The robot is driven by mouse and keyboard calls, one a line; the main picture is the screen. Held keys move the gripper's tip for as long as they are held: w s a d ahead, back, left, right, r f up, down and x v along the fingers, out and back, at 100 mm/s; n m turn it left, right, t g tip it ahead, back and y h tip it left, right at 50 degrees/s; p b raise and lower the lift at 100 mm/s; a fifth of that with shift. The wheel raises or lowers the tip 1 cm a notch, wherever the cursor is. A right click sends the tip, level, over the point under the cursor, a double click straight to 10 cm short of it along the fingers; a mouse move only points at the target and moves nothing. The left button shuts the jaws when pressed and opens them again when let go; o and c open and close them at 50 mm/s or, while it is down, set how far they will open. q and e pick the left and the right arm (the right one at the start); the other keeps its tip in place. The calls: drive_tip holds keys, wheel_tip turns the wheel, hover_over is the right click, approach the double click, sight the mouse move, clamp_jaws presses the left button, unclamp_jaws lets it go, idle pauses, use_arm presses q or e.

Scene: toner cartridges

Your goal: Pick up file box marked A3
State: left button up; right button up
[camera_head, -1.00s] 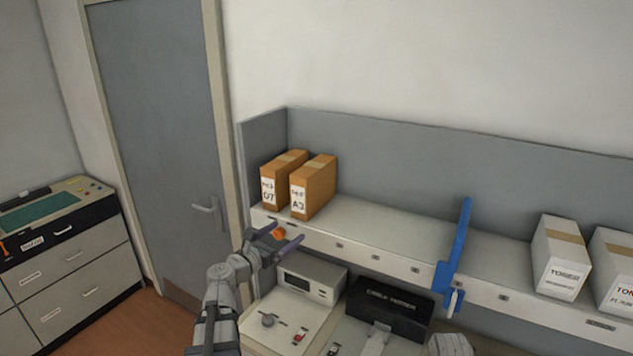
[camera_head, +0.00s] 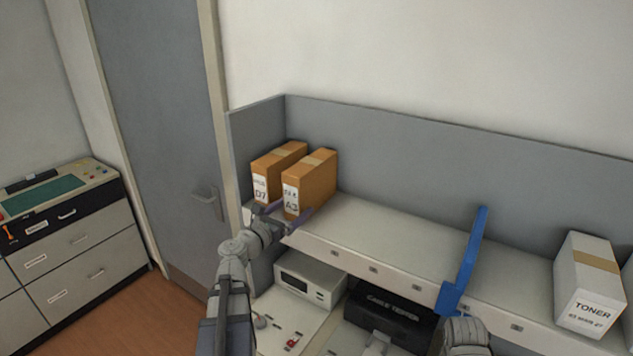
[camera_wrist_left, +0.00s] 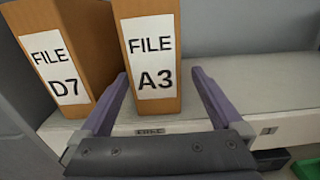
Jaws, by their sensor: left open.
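The file box marked A3 (camera_head: 313,180) is an orange-brown upright box with a white label, on the shelf at the left. It also shows in the left wrist view (camera_wrist_left: 150,20). My left gripper (camera_head: 288,214) is open just in front of it. In the left wrist view its purple fingers (camera_wrist_left: 160,92) stand to either side of the box's lower front, and I cannot tell whether they touch it. My right gripper (camera_head: 465,270) is at the lower right, with a blue part standing up; its jaw state is unclear.
A similar file box marked D7 (camera_head: 277,163) stands close to the left of A3. A white toner box (camera_head: 588,285) is at the right end of the shelf (camera_head: 395,245). A grey panel (camera_head: 420,150) backs the shelf. The shelf middle is clear. A black cable tester (camera_head: 392,312) sits below.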

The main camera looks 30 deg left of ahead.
sight(312, 184)
use_arm(q)
drive_tip(key=shift+w+d, duration=0.1)
drive_tip(key=shift+w, duration=1.45)
drive_tip(key=shift+w+r, duration=0.25)
drive_tip(key=shift+w, duration=0.25)
drive_tip(key=w, duration=0.4)
drive_tip(key=shift+w+r+p, duration=0.1)
drive_tip(key=shift+p, duration=0.25)
drive_tip(key=shift+c, duration=0.5)
clamp_jaws()
